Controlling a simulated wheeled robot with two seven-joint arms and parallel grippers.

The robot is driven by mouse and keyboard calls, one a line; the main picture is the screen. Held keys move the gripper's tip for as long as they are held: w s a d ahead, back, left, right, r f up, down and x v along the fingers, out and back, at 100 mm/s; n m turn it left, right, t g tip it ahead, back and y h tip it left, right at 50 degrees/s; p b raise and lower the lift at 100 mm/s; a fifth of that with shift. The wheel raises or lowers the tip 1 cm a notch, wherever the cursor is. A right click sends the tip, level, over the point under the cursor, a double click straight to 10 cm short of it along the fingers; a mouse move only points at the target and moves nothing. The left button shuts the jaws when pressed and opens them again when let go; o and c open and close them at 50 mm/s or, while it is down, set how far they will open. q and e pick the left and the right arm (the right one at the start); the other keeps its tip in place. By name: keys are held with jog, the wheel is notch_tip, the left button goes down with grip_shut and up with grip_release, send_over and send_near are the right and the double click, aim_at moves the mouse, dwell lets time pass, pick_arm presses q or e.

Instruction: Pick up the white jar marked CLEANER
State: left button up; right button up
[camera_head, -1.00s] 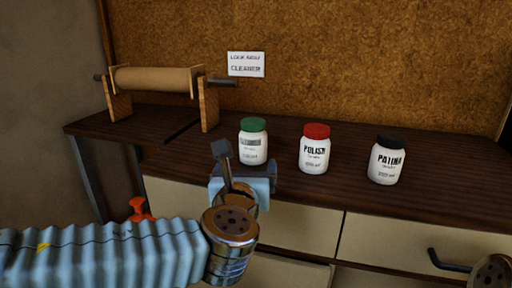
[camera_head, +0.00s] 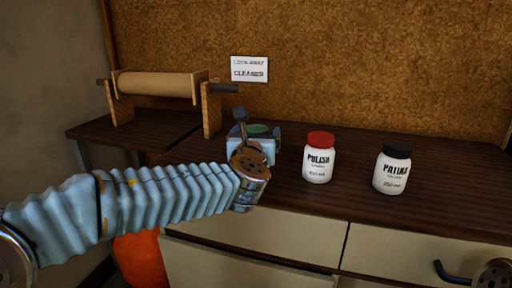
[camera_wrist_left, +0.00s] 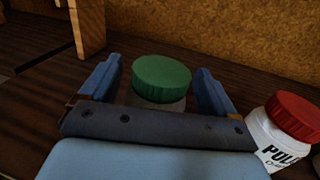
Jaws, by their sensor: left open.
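The jar with the green lid (camera_head: 258,129) stands on the dark wooden worktop; its label is hidden behind my gripper and cannot be read. My left gripper (camera_head: 260,137) is open at this jar. In the left wrist view the green lid (camera_wrist_left: 161,78) sits between the two blue fingers, with a finger on each side and small gaps showing. A white jar with a red lid, marked POLISH (camera_head: 319,160), stands to the right. A white jar with a black lid, marked PATINA (camera_head: 392,171), stands farther right.
A paper roll on a wooden stand (camera_head: 211,110) is at the back left. A sign with the word CLEANER (camera_head: 249,69) hangs on the cork wall. The POLISH jar is close to the right finger in the wrist view. Drawers (camera_head: 270,230) lie below the worktop edge.

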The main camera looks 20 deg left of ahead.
pick_arm(q)
jog(key=shift+w, duration=0.25)
jog(key=c, duration=1.3)
